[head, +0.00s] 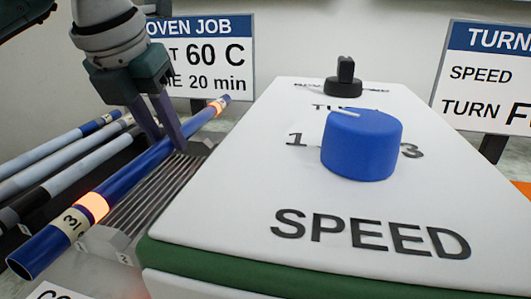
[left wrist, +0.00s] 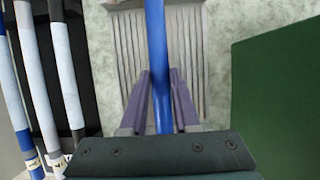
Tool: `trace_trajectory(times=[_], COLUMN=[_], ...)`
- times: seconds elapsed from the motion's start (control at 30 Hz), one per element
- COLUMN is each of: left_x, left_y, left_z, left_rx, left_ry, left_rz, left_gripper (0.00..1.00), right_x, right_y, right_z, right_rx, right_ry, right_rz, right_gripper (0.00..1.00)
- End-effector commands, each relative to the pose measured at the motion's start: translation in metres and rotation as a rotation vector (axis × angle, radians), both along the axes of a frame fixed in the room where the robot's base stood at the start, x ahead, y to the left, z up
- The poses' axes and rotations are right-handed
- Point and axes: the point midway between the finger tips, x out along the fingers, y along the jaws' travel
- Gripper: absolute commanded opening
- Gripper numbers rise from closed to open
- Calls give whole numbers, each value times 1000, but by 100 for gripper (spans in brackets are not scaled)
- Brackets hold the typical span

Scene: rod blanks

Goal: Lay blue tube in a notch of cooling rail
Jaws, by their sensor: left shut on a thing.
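The blue tube (head: 140,168) has glowing orange bands and a pale numbered label near its near end. My left gripper (head: 172,140) is shut on it around the middle. In the left wrist view the blue tube (left wrist: 157,50) runs between the two purple fingers (left wrist: 160,100). The cooling rail (head: 147,206) is a ribbed grey metal piece with end blocks, the near one marked 2. The tube lies over the rail, roughly along its ribs; I cannot tell whether it touches. The ribs also show in the left wrist view (left wrist: 190,60). My right gripper is out of view.
Several pale and dark rods (head: 65,165) lie in a dark rack at the left. A white console (head: 300,235) with a blue speed knob (head: 361,145) and green base stands close on the right of the rail. Signs (head: 215,55) stand behind.

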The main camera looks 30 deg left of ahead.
Motion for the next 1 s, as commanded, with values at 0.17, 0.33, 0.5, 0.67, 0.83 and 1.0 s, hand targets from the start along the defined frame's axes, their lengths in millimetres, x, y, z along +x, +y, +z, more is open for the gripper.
trace_trajectory(times=[0.17,0.33,0.5,0.67,0.83,1.0], left_x=[0,-1,0,0,0,0], left_y=[0,0,0,0,0,0], left_z=[-14,-39,-54,-53,-54,-54], left_rx=[0,-1,-1,0,0,0], left_ry=[0,4,0,-1,0,0], left_rz=[1,1,0,-1,-1,0], left_gripper=[0,0,0,0,41,60], right_x=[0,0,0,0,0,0], right_y=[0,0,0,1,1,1], right_z=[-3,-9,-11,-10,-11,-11], right_rx=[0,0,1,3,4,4], right_ry=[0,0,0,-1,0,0], right_rz=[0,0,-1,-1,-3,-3], right_gripper=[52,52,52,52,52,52])
